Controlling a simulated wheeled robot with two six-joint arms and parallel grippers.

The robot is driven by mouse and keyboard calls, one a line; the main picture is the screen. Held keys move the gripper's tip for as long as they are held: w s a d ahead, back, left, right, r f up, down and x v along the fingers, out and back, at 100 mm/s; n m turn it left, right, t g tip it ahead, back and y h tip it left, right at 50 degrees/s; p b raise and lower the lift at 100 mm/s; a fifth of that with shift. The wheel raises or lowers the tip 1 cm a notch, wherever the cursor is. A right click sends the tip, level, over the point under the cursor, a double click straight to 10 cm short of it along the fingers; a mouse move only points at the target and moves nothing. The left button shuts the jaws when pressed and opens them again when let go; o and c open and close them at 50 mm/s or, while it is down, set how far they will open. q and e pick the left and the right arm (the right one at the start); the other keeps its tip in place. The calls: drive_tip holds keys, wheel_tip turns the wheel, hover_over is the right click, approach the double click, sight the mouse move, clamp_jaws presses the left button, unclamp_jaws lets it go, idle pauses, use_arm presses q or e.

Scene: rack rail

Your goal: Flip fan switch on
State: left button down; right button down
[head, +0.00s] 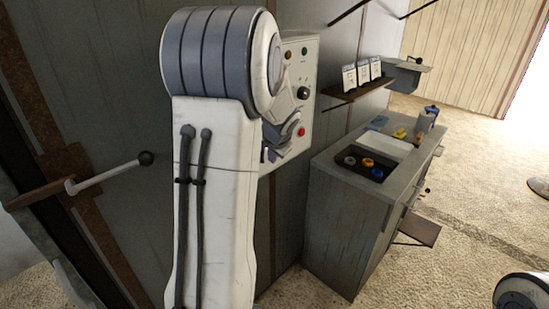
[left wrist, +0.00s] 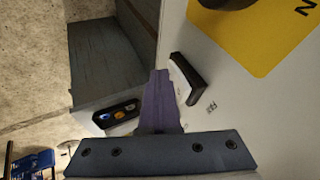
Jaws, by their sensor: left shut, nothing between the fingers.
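A pale control panel (head: 307,62) is mounted on the wall, partly hidden behind my left arm. It carries a black knob (head: 303,93) and a red button (head: 301,131). My left gripper (head: 284,150) is in front of the panel's lower part, mostly hidden by its own arm. In the left wrist view, its purple fingers (left wrist: 158,85) are together and empty. Just right of them on the panel is a black-edged part (left wrist: 189,76), perhaps the switch, with small unreadable print beside it. I cannot tell whether the fingers touch it. My right gripper is out of view.
A grey cabinet (head: 345,215) stands right of the panel, with a dark tray (head: 345,172) of coloured round items on top. A shelf (head: 350,94) with white cards is above it. A lever (head: 110,175) with a black ball sticks out at left. Open floor lies at right.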

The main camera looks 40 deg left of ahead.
use_arm(q)
drive_tip(key=shift+r, duration=0.1)
drive_tip(key=shift+r+p, duration=0.65)
drive_tip(key=shift+r, duration=0.15)
drive_tip(key=s+d+r+b, duration=0.4)
drive_tip(key=d+r, duration=0.4)
drive_tip(key=shift+s+d, duration=0.15)
drive_tip(key=shift+d, duration=0.15)
